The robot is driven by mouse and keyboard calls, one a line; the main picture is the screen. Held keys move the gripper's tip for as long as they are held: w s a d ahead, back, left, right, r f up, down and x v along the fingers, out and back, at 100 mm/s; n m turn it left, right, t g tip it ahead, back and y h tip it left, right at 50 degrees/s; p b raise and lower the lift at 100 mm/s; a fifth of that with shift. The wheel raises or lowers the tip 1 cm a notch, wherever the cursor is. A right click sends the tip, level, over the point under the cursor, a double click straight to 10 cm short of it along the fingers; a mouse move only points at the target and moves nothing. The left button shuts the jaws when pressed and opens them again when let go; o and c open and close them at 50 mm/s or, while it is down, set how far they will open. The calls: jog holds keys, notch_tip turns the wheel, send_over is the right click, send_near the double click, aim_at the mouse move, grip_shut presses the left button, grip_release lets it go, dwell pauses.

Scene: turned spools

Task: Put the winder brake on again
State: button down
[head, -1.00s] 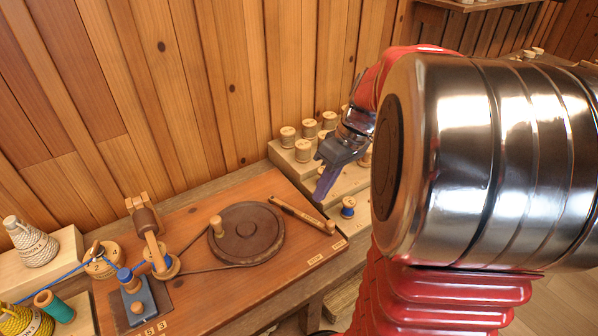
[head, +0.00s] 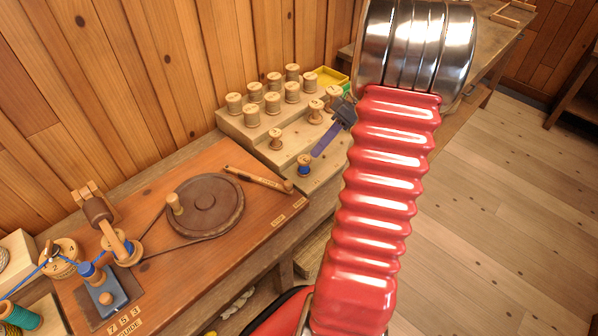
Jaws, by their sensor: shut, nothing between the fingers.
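The winder is a wooden board on the bench with a dark round wheel (head: 206,205) that has a peg handle (head: 174,203). A wooden lever with a round knob, seemingly the brake (head: 258,179), lies along the wheel's upper right side. Whether it touches the wheel rim I cannot tell. Small labels (head: 285,215) sit at the board's right edge, too small to read. My gripper (head: 316,153) is shut and empty, to the right of the lever knob and apart from it. Its tips overlap the view just above a blue-wound spool (head: 305,166).
Several pale spools (head: 272,104) stand on a stepped wooden rack (head: 238,128), with a yellow tray (head: 331,76) behind. A belt (head: 165,246) runs from the wheel to the winding spool (head: 122,249). A blue block (head: 106,294) stands at front left. Open floor lies right.

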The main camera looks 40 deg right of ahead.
jog(key=x, duration=1)
jog(key=shift+a, duration=0.1)
dwell(0.5)
